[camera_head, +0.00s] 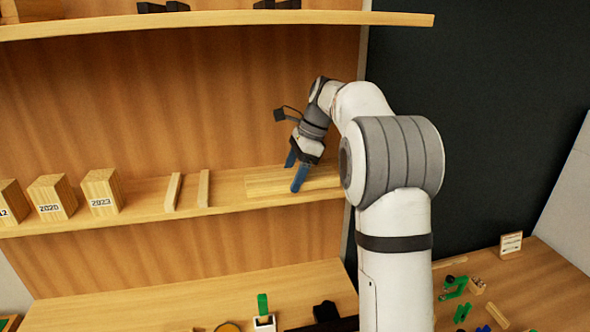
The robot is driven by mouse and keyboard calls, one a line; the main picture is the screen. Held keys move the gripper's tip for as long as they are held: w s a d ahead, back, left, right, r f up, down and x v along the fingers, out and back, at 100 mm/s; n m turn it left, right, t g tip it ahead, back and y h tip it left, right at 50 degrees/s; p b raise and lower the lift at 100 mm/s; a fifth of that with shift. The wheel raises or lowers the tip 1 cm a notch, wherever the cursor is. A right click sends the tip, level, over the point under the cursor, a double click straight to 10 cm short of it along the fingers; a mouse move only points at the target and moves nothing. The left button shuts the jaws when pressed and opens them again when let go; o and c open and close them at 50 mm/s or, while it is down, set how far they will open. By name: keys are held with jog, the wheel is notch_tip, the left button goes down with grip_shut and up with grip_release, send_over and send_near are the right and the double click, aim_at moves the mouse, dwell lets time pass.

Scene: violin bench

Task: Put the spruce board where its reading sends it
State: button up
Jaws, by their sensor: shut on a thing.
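A pale flat board (265,184), which looks like the spruce board, lies at the right end of the middle shelf. My gripper (295,176) reaches down over it, with its blue fingers on either side of the board's width and shut on it. The board looks level and at shelf height; I cannot tell whether it rests on the shelf or is slightly clear of it. My arm hides the board's right end. No reading shows on it.
Wooden blocks stand at the shelf's left, two labelled 2020 (52,198) and 2023 (101,191). Two thin upright strips (187,190) stand left of the board. An upper shelf (220,18) hangs above. The bench (180,297) below holds small tools; a small sign (511,243) stands right.

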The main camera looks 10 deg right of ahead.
jog(key=shift+f, duration=0.15)
jog(key=o, duration=1.1)
